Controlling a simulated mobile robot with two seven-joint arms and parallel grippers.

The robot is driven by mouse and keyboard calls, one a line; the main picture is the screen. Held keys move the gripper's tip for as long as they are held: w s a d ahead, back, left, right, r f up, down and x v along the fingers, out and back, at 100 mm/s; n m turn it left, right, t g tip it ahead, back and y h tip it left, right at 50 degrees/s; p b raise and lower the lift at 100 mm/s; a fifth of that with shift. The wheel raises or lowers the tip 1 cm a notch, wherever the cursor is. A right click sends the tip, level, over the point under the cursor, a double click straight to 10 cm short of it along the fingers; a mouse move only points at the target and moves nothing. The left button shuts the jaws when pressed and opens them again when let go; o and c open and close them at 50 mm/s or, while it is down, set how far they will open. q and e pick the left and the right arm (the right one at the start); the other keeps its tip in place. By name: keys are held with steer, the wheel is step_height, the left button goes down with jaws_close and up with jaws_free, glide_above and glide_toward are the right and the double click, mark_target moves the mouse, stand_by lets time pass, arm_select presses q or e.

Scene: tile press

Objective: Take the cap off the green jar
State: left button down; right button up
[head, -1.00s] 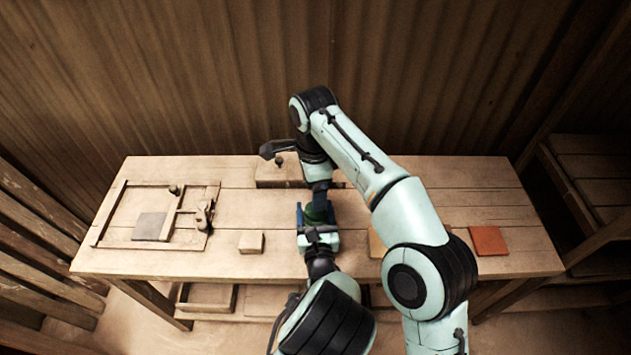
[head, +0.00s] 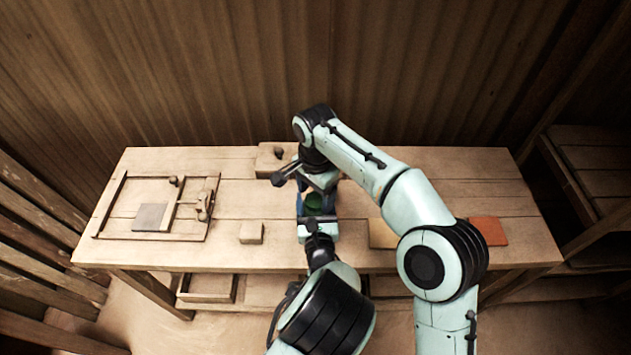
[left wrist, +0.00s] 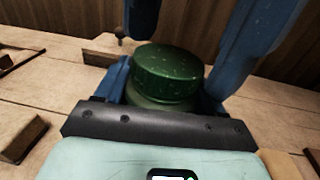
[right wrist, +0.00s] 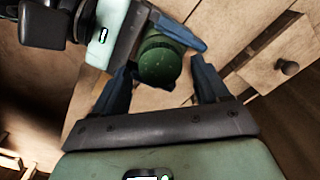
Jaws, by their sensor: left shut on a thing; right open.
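The green jar (left wrist: 165,99) stands on the table with its darker green cap (left wrist: 166,68) on top. It also shows in the head view (head: 314,203), partly covered by my grippers. My left gripper (head: 316,214) is shut on the jar's body below the cap, one blue finger on each side. My right gripper (right wrist: 163,84) is open above the jar. Its two fingers are spread, with the cap (right wrist: 160,60) showing beyond and between them in the right wrist view. I see gaps between these fingers and the cap.
A wooden frame (head: 95,212) with a grey tile (head: 150,216) lies at the left. A small wooden block (head: 251,232) sits left of the jar. A knobbed wooden box (head: 270,160) is behind. A terracotta tile (head: 488,230) and a tan tile (head: 382,234) lie at the right.

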steer(key=shift+f, duration=0.4)
